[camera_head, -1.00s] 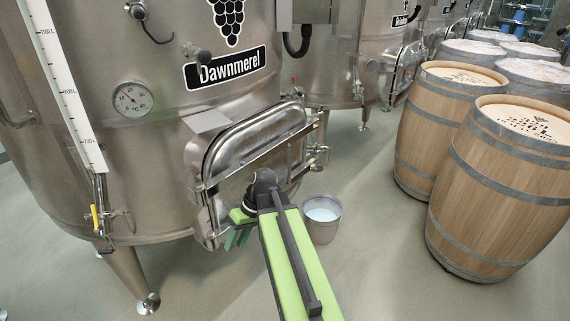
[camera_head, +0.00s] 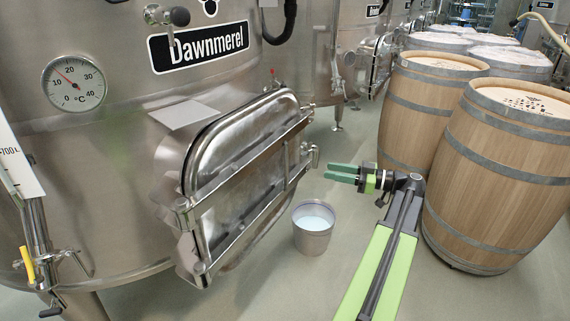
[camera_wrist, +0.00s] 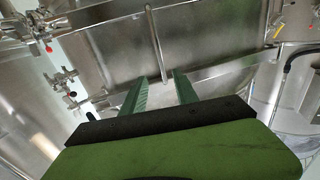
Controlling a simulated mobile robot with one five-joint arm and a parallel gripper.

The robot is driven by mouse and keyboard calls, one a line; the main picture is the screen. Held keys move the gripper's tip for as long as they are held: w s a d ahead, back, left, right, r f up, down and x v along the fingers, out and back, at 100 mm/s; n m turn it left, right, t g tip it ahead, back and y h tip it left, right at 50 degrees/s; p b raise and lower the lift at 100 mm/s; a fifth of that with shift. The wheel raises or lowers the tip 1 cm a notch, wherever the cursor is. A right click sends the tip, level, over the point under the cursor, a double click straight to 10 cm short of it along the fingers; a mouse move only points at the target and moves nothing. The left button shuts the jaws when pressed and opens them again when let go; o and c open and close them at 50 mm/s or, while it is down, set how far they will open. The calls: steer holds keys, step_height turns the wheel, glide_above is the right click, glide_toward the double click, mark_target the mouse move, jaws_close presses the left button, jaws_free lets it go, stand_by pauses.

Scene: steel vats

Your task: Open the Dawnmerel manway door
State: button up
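The Dawnmerel manway door (camera_head: 235,165) is a rounded steel plate low on the front of the Dawnmerel vat (camera_head: 110,125). It appears to sit closed in its frame, with crossbars, fittings at its left edge and latch hardware (camera_head: 308,153) at its right edge. My gripper (camera_head: 340,173) is just right of that hardware, its green fingers pointing left, apparently not touching it. In the wrist view my gripper (camera_wrist: 160,90) has its fingers spread with nothing between them. The door (camera_wrist: 185,40) fills the background there, with metal fittings (camera_wrist: 62,85) at left.
A grey bucket (camera_head: 313,235) with pale liquid stands on the floor below the door's right side. Wooden barrels (camera_head: 500,180) stand close to my arm's right. A yellow-handled valve (camera_head: 27,263) and a thermometer dial (camera_head: 73,83) are on the vat's left. More vats stand behind.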

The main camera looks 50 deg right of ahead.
steer(key=x, duration=1.6)
steer(key=shift+c, duration=0.3)
jaws_close()
stand_by(0.4)
